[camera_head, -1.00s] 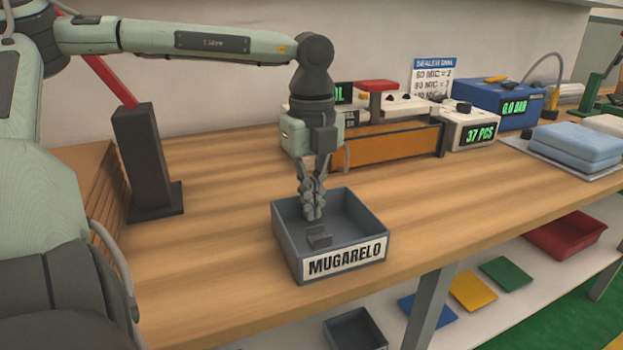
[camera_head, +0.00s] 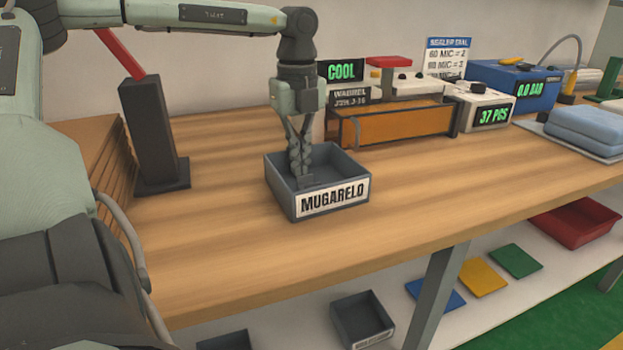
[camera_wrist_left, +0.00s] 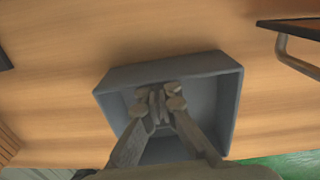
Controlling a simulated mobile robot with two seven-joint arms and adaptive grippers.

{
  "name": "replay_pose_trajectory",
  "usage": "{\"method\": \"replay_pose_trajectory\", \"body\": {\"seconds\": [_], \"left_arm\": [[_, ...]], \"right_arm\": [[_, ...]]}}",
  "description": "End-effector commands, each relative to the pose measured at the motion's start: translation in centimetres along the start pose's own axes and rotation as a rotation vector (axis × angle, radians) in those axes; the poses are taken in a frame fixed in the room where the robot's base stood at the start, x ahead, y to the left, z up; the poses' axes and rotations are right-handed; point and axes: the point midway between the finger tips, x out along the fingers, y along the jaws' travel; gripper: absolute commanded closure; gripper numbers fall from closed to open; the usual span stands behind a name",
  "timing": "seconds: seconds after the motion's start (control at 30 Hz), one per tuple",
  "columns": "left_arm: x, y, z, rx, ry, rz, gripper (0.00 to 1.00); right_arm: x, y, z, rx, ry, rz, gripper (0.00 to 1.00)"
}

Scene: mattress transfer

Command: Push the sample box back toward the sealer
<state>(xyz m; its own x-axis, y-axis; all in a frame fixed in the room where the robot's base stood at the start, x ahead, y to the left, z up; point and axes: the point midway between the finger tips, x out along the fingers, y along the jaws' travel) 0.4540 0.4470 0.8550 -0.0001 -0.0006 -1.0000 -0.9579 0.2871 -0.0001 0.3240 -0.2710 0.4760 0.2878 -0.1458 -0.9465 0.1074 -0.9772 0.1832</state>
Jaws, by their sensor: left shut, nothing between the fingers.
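The sealer (camera_head: 405,124), with an orange front and a COOL display, stands behind and to the right of the box. My right gripper is out of view.
A dark post with a red lever (camera_head: 148,130) stands left of the box. A white counter (camera_head: 487,109), a blue unit (camera_head: 510,84) and blue folded pads (camera_head: 582,130) stand to the right. The bench (camera_head: 420,190) is clear in front of the sealer.

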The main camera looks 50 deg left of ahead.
Motion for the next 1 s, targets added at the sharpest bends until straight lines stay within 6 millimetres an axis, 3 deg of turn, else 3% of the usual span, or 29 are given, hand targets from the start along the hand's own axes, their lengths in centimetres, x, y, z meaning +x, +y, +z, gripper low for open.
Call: {"method": "replay_pose_trajectory", "body": {"seconds": [0.53,1.0], "left_arm": [[-0.9,0.0,0.6,0.001,-0.004,-0.001,1.00],[-10.0,0.0,0.6,0.000,-0.004,-0.003,1.00]], "right_arm": [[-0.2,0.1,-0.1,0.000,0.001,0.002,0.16],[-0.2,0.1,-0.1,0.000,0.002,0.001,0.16]]}}
